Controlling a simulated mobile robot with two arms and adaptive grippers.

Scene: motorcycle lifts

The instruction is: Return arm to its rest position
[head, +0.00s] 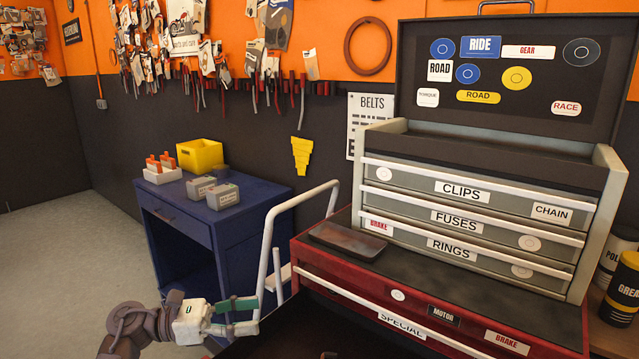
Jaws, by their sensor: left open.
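My left gripper (255,316) is in the lower left of the head view, its arm coming in from the bottom left. Its two green-grey fingers point right and are apart, with nothing seen between them. The fingertips appear close to the left side of the red tool cabinet (310,262) and the foot of a white tubular handle; I cannot tell whether they touch. My right gripper is not in view.
A grey tool chest (590,240) with an open lid stands on the red cabinet. A dark tray (347,240) lies beside it. The white handle (268,235) rises behind my gripper. A blue cabinet (180,225) stands back left. Floor (70,260) at left is clear.

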